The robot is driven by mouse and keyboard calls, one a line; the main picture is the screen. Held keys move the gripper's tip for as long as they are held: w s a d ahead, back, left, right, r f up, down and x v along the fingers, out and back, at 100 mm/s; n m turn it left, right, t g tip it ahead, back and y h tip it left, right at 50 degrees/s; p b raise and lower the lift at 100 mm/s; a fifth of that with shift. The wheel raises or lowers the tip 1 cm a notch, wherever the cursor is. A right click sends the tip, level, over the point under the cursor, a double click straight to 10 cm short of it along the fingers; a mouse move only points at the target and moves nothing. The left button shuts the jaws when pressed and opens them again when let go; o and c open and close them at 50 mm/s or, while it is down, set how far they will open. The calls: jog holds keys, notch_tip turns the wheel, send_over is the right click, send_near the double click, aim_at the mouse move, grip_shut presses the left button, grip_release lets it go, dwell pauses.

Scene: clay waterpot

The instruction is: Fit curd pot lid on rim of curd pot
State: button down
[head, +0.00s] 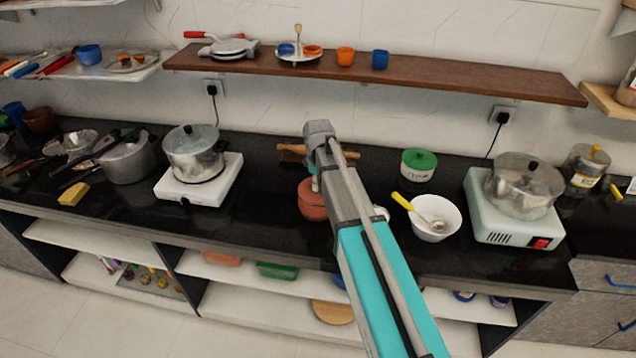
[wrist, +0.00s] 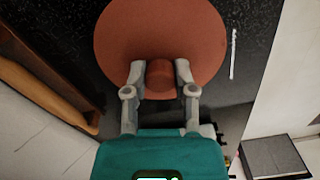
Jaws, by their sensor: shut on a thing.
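The terracotta curd pot lid (wrist: 160,30) is a round reddish disc with a short knob (wrist: 160,80) in the wrist view. My gripper (wrist: 160,66) is shut on this knob, with one finger on each side. In the head view the reddish clay curd pot (head: 311,207) stands on the black counter, partly behind my arm. My gripper (head: 315,178) is at the pot's top there, mostly hidden by my arm. The lid covers the pot from the wrist camera, so I cannot tell whether it touches the rim or is just above it.
A white bowl (head: 446,212) with a yellow-handled spoon and a green-lidded container (head: 418,165) are to the right. A brown wooden item (head: 292,152) lies behind the pot. Stoves with steel pots stand on both sides. A wooden shelf (head: 440,75) runs above. The counter's front edge is close.

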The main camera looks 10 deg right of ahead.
jog(key=shift+f+b, duration=0.4)
jog(key=shift+f, duration=0.05)
dwell(0.4)
jog(key=shift+r+p, duration=0.5)
jog(key=shift+r, duration=0.05)
dwell(0.5)
jog(key=shift+f+b, duration=0.7)
jog(key=shift+f, duration=0.05)
dwell(1.2)
dwell(0.3)
jog(key=shift+c, duration=1.8)
grip_release()
jog(key=o, duration=0.4)
jog(key=shift+c, duration=0.2)
jog(key=shift+r, duration=0.1)
